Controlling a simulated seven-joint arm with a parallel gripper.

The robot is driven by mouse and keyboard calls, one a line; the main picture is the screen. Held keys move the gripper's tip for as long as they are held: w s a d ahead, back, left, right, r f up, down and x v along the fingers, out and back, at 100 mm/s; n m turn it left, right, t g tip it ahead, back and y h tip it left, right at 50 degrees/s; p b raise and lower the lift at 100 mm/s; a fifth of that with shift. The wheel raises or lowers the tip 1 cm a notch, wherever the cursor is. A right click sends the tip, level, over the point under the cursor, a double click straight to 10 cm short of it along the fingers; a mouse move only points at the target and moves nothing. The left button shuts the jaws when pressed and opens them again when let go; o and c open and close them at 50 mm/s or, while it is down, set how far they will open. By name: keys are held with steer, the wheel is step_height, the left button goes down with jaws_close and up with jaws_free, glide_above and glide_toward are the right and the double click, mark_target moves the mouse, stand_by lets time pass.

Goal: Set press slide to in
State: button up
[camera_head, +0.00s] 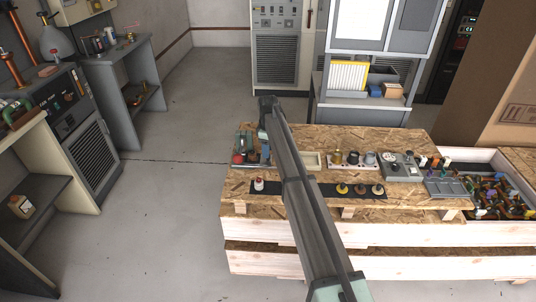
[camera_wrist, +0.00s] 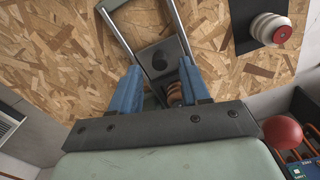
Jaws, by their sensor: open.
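My gripper (camera_wrist: 160,66) points down over the wooden board with its two blue fingers apart. A grey metal frame (camera_wrist: 113,31) runs from the block toward the top of the wrist view. These look like parts of the press, but I cannot tell which piece is the slide or its position. Contact between fingers and block is unclear. In the head view my arm hides most of this spot.
A red ball (camera_wrist: 283,131) stands close at the right of the gripper. A red-topped white button (camera_wrist: 270,29) sits on a black mat, also in the head view (camera_head: 259,184).

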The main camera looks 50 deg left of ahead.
steer(key=shift+f, duration=1.5)
steer(key=shift+c, duration=0.2)
jaws_close()
